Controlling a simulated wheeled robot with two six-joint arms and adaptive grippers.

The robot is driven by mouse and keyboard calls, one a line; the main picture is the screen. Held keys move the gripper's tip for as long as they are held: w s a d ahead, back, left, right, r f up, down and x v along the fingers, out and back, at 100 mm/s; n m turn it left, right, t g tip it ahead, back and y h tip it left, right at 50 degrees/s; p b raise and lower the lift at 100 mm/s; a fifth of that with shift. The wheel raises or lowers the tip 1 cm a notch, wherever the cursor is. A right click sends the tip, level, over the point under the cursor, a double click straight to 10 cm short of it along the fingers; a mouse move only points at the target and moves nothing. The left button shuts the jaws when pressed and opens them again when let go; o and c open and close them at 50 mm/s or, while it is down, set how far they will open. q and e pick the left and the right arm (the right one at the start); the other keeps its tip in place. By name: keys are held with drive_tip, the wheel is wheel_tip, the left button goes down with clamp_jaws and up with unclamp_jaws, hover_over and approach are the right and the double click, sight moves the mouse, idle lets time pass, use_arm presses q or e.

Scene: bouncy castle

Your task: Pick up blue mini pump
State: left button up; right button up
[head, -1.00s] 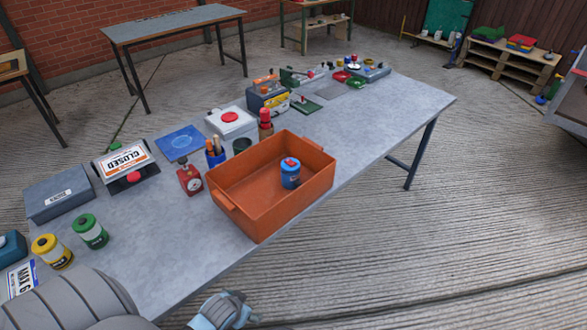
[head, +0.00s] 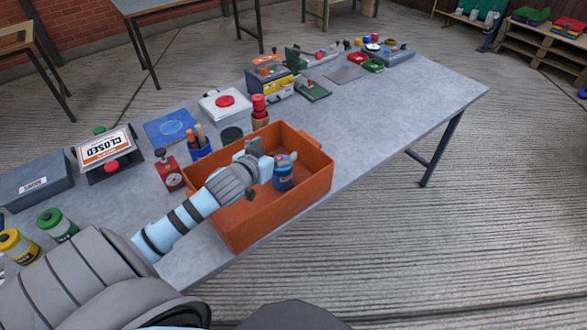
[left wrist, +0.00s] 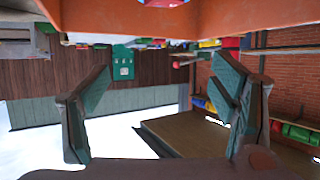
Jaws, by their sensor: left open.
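The blue mini pump (head: 283,179) stands upright inside the orange crate (head: 311,195), toward its right side. My right gripper is not in view.
A red bottle (head: 259,110) and a dark cup (head: 231,135) stand close behind the crate. A pen holder (head: 199,148) and a red device (head: 169,172) stand at its left. The table (head: 420,100) is bare to the right.

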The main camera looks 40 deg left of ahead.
use_arm(q)
drive_tip(key=b, duration=0.2)
approach(284, 175)
drive_tip(key=w+a, duration=0.3)
drive_tip(key=w, duration=0.1)
drive_tip(key=b+x, duration=0.2)
drive_tip(key=x, duration=0.6)
drive_tip(key=shift+r, duration=0.1)
drive_tip(key=shift+w, duration=0.2)
drive_tip(key=shift+s+r, duration=0.15)
drive_tip(key=shift+c, duration=0.3)
drive_tip(key=c, duration=1.6)
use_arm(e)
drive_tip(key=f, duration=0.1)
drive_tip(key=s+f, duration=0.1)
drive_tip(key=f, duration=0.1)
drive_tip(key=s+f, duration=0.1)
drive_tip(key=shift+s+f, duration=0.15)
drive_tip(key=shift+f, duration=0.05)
